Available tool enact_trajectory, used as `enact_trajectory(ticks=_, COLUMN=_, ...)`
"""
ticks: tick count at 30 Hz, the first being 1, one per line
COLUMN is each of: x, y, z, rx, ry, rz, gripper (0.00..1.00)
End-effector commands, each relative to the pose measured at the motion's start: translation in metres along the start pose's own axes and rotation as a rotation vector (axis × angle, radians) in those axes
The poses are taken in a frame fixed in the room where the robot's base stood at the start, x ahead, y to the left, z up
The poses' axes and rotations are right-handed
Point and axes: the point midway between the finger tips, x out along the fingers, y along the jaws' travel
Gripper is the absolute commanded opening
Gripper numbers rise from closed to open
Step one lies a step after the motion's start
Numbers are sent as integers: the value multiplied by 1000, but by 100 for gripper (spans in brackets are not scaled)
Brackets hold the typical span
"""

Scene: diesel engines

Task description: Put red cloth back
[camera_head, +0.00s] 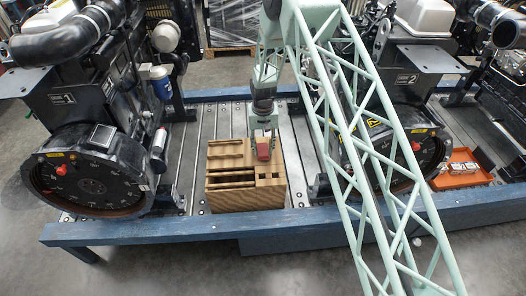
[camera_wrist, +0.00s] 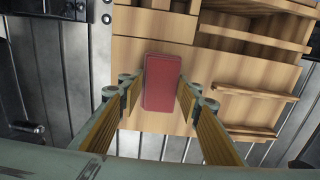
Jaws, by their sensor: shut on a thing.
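The red cloth (camera_head: 263,151) is a small folded red block. In the wrist view the red cloth (camera_wrist: 161,84) lies between the two fingers of my gripper (camera_wrist: 160,98), which is shut on it. In the head view my gripper (camera_head: 264,138) points down over the back right part of a wooden organizer (camera_head: 245,197). The wooden organizer (camera_wrist: 140,50) with its slots and compartments also fills much of the wrist view behind the cloth. I cannot tell whether the cloth touches the wood.
The organizer stands on a slatted metal deck (camera_head: 297,160) with a blue frame (camera_head: 330,216). Engine 1 (camera_head: 90,150) stands to the left and engine 2 (camera_head: 405,110) to the right. An orange tray (camera_head: 461,179) with items sits at the far right.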

Motion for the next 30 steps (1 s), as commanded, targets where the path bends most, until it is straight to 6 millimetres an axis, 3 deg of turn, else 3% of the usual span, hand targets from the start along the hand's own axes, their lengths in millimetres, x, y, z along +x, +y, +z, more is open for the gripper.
enact_trajectory(ticks=4, x=9, y=0, z=0, rx=0, ry=0, rz=0, gripper=19)
enact_trajectory(ticks=18, x=12, y=0, z=0, rx=0, ry=0, rz=0, gripper=19)
enact_trajectory(ticks=19, x=12, y=0, z=0, rx=0, ry=0, rz=0, gripper=33)
enact_trajectory(ticks=23, x=12, y=0, z=0, rx=0, ry=0, rz=0, gripper=45)
enact_trajectory(ticks=30, x=12, y=0, z=0, rx=0, ry=0, rz=0, gripper=45)
